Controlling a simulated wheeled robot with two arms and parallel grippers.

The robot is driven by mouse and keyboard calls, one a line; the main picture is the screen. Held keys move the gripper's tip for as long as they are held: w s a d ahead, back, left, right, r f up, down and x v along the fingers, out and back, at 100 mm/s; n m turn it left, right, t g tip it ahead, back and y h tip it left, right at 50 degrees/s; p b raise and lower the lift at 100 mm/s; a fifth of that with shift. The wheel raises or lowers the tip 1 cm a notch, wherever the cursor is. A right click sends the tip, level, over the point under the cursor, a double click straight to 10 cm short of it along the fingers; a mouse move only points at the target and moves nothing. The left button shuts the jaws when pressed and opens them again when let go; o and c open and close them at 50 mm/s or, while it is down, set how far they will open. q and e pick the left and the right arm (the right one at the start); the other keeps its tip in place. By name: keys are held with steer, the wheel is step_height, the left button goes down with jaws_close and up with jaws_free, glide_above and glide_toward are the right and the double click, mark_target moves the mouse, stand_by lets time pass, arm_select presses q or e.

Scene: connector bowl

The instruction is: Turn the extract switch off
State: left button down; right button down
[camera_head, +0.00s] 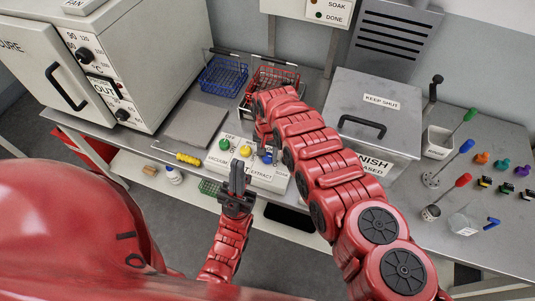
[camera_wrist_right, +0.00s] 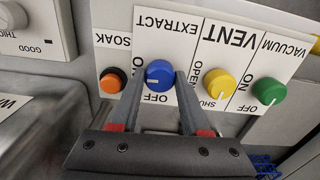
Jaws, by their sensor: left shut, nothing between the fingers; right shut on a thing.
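The extract switch is a blue knob (camera_wrist_right: 158,73) under the EXTRACT label in the right wrist view. An OFF mark shows beside it, upside down in this view. A pale mark on the knob lies roughly sideways; I cannot tell its exact setting. My right gripper (camera_wrist_right: 160,88) is shut on the blue knob, one finger on each side. In the head view the right arm reaches down to the switch panel (camera_head: 262,176) and partly hides the knob. My left gripper (camera_head: 238,182) is shut and empty, in front of the panel.
A yellow vent knob (camera_wrist_right: 221,86), a green vacuum knob (camera_wrist_right: 268,91) and an orange soak knob (camera_wrist_right: 113,81) flank the blue one. Blue (camera_head: 222,76) and red (camera_head: 270,82) baskets stand behind the panel. A yellow-handled tool (camera_head: 188,158) lies left. A lidded metal tank (camera_head: 372,100) stands right.

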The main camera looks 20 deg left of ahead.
steer(key=n+b, duration=0.2)
steer(key=n, duration=0.1)
steer(key=n+b, duration=0.1)
steer(key=shift+f+n, duration=0.25)
steer(key=shift+n, duration=0.15)
steer(key=n+b, duration=0.3)
steer(key=shift+w+n, duration=0.1)
steer(key=shift+n, duration=0.2)
steer(key=n+b, duration=0.5)
steer(key=shift+n+b, duration=1.2)
steer(key=shift+b, duration=0.05)
steer(key=shift+r+n+b, duration=0.2)
steer(key=shift+n+b, duration=0.5)
steer(key=shift+n, duration=0.1)
steer(key=shift+c, duration=1.9)
jaws_free()
